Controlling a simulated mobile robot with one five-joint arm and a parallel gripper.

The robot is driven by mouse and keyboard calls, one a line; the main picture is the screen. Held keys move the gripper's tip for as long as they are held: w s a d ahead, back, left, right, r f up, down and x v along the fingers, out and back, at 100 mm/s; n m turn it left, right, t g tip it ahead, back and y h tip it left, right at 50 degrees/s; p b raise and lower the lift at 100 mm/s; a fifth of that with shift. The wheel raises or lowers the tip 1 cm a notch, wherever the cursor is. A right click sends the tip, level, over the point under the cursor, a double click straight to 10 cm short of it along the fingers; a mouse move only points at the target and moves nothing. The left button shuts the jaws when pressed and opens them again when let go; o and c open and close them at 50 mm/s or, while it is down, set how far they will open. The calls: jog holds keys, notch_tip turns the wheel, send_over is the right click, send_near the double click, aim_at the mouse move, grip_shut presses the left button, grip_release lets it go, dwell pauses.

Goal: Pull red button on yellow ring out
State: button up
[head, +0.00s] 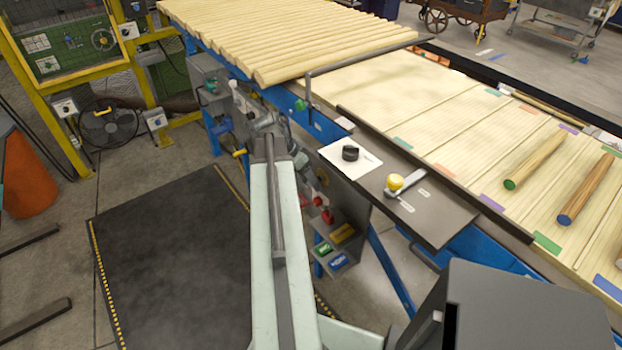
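A small red knob (327,215) shows on the side of the machine under the table's edge, just right of my arm. A second red spot sits just above and left of it. Both are small, and I cannot make out a yellow ring around either one. My pale arm reaches up the middle of the head view. My gripper (264,124) is at its far end, among grey machine parts beside the blue rail, above and left of the red knob. Its fingers are too small and cluttered to tell whether they are open or shut.
A grey panel (446,222) with a black knob (350,153) and a yellow ball-topped lever (395,182) juts out to the right. The dark floor mat (165,260) at left is clear.

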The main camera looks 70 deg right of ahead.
jog(key=shift+d+r, duration=0.1)
jog(key=p+v, duration=0.7)
jog(key=shift+r, duration=0.2)
jog(key=shift+w, duration=0.15)
